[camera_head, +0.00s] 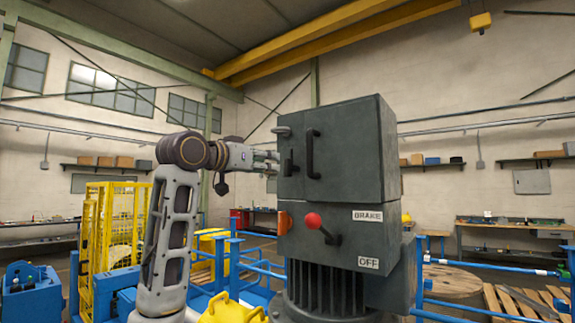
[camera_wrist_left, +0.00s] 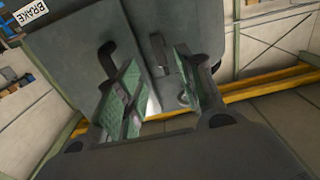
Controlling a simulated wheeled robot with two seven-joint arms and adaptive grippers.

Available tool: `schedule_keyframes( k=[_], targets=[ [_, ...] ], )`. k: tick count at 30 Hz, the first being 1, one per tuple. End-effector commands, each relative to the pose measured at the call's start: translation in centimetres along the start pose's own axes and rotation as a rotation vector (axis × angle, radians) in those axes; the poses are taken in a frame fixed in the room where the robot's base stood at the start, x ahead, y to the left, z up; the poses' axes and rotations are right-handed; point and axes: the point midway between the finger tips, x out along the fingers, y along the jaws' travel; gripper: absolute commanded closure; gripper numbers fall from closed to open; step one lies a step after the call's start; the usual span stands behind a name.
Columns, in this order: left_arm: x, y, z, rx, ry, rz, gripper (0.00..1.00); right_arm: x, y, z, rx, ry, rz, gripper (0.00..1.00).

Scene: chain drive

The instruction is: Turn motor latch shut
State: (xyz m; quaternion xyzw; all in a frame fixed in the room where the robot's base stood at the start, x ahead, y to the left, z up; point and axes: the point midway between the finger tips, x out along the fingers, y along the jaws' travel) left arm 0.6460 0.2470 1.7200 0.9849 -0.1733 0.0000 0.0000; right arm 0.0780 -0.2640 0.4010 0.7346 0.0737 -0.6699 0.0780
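A dark grey motor housing (camera_head: 345,155) stands in front of me with its door shut or nearly shut. On its front face are a dark vertical handle (camera_head: 313,155) and, left of it, a small dark latch lever (camera_head: 289,163). My left gripper (camera_head: 268,161) is at the left edge of this face, close to the latch. In the left wrist view the green-padded fingers of the gripper (camera_wrist_left: 156,88) are spread apart. The latch (camera_wrist_left: 160,50) shows beyond the gap between them, and the handle (camera_wrist_left: 107,60) lies to its left. My right gripper is not in view.
Below the door, a red-knobbed brake lever (camera_head: 316,224) sticks out near the BRAKE (camera_head: 367,216) and OFF (camera_head: 368,262) labels. A grey bracket (camera_head: 282,131) is above the latch. Blue rails and a yellow cage (camera_head: 110,230) stand behind.

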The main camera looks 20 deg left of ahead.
Motion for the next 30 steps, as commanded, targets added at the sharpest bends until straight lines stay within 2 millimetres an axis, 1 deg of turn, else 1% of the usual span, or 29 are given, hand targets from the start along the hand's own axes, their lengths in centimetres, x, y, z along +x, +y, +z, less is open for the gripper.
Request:
schedule_keyframes(
  k=[1, 3, 18, 24, 30],
  targets=[
    [0.8, 0.0, -0.1, -0.002, -0.004, 0.001, 0.62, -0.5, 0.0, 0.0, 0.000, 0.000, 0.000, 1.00],
    [1.7, 0.1, -0.2, -0.002, -0.003, 0.002, 0.62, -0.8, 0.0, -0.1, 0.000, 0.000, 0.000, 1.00],
    [7.8, 0.0, -0.2, 0.000, -0.003, 0.000, 0.62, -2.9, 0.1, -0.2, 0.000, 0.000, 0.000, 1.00],
    [9.5, 0.1, -0.1, -0.002, -0.001, 0.001, 0.62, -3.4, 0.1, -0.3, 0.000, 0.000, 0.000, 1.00],
    [10.2, 0.0, -0.1, 0.000, -0.001, 0.000, 0.62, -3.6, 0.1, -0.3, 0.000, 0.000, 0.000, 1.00]
  ],
)
